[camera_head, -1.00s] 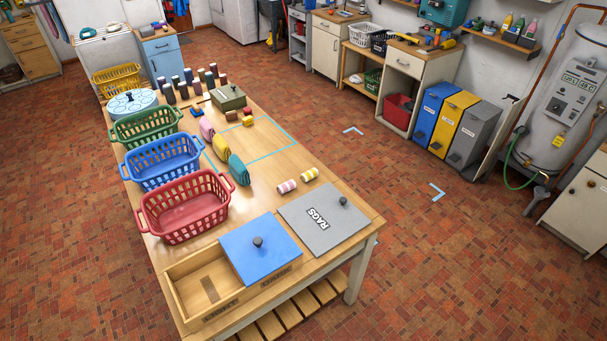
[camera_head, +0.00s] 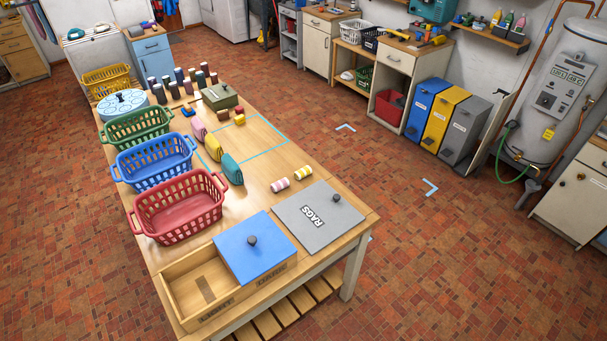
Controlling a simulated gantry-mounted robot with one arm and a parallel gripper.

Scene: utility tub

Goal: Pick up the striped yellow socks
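The striped yellow socks (camera_head: 303,173) are a small roll with yellow and white bands, lying on the wooden table just behind the grey RAGS lid. A pink and white striped roll (camera_head: 280,185) lies close beside them on the left. Both are in plain sight with nothing on top of them. My gripper does not show in the head view.
Red (camera_head: 178,207), blue (camera_head: 154,162) and green (camera_head: 136,128) baskets line the table's left side. A wooden box with a blue lid (camera_head: 254,247) and the grey lid (camera_head: 319,217) fill the front. Rolled cloths (camera_head: 231,169) lie behind the socks.

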